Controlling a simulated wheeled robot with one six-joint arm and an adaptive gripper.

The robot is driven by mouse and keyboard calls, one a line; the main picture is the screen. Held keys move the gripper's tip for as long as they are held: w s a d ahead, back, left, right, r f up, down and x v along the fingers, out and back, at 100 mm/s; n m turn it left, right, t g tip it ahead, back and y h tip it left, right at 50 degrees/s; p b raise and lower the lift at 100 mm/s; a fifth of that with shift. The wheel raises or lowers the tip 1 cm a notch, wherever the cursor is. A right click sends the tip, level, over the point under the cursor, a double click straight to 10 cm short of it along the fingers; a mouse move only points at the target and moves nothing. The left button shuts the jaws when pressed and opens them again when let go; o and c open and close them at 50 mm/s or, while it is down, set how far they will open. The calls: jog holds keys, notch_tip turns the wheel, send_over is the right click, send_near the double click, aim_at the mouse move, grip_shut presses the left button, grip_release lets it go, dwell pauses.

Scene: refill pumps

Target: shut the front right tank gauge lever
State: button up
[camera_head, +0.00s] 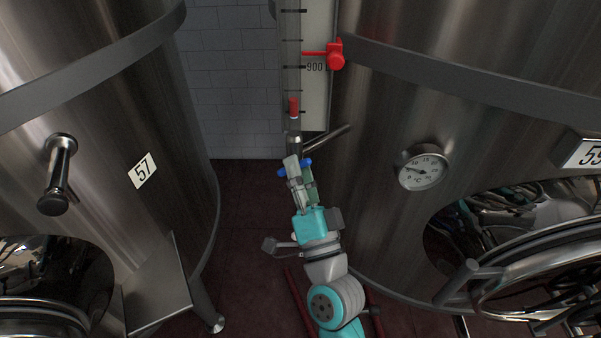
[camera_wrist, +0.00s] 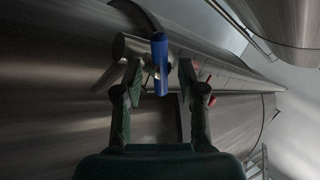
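The gauge lever is blue (camera_head: 308,162), at the foot of the sight tube (camera_head: 291,70) on the right-hand tank (camera_head: 375,120). Its blue ends show on either side of my gripper (camera_head: 298,172), which hides its middle. In the wrist view, the blue lever (camera_wrist: 159,64) stands nearly upright in the picture, between the fingertips of my gripper (camera_wrist: 157,82). The fingers are apart, with a visible gap on each side of the lever. A metal fitting (camera_wrist: 132,47) lies just behind it.
A metal pipe (camera_head: 328,138) juts out beside the lever. A dial thermometer (camera_head: 423,171) is on the right tank. Tank 57 (camera_head: 105,170) stands at left, with dark floor (camera_head: 243,230) between the tanks.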

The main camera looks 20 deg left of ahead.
jog(key=v, duration=1.2)
dwell(0.5)
jog(key=shift+w, duration=0.1)
